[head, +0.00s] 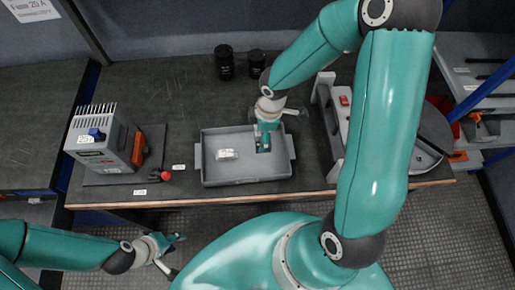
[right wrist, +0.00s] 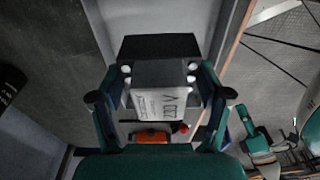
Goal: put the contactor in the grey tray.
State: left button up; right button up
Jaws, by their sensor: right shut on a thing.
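The grey tray (head: 204,165) lies near the front of the dark table. My right gripper (head: 263,146) is low over its right part, with the fingertips within the tray's outline. In the right wrist view it (right wrist: 160,95) is shut on the contactor (right wrist: 160,103), a dark block with a white face reading about "220 V", with a finger on each side. In the head view the contactor is mostly hidden by the fingers. I cannot tell whether it touches the tray floor. My left gripper (head: 176,239) is off the table's front edge, apart from everything; its fingers are too small to judge.
A small pale block (head: 227,154) lies in the tray's left half. Two black cylinders (head: 225,62) stand behind. A grey machine (head: 337,120) is close on the right.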

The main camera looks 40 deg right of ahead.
notch_tip(320, 180, down, 4)
jog(key=shift+r+b, duration=0.1)
jog(key=shift+b, duration=0.35)
jog(key=shift+f+b, duration=0.95)
jog(key=shift+f, duration=1.2)
jog(key=shift+f, duration=0.15)
jog(key=o, duration=1.4)
jog(key=shift+o, duration=0.2)
